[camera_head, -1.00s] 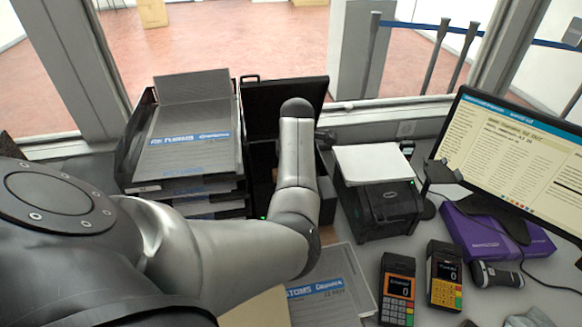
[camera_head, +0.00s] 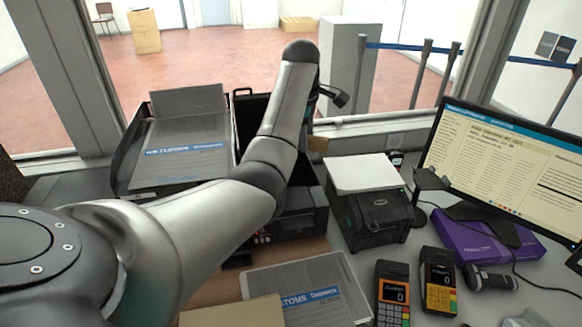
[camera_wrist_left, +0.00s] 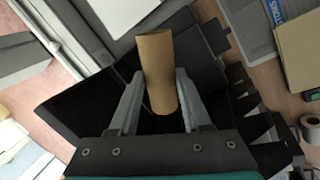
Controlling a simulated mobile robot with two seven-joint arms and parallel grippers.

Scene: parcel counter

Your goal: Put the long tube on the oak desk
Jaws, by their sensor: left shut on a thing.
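The long tube (camera_wrist_left: 158,62) is a plain brown cardboard cylinder. In the left wrist view it stands between the two fingers of my left gripper (camera_wrist_left: 157,88), which is shut on it. It is held above a dark open case. In the head view my left arm hides most of this gripper; a small tan piece (camera_head: 318,144), probably the tube, shows beside the arm. The oak desk (camera_head: 212,286) shows as brown wood in the front left of the head view. My right gripper is not in view.
Paper trays (camera_head: 180,150) stand at the left. A black printer (camera_head: 375,218) with white paper, card terminals (camera_head: 392,290), a purple box (camera_head: 495,238) and a monitor (camera_head: 500,155) fill the right. A customs form (camera_head: 310,290) and a tan folder (camera_head: 235,312) cover the front middle.

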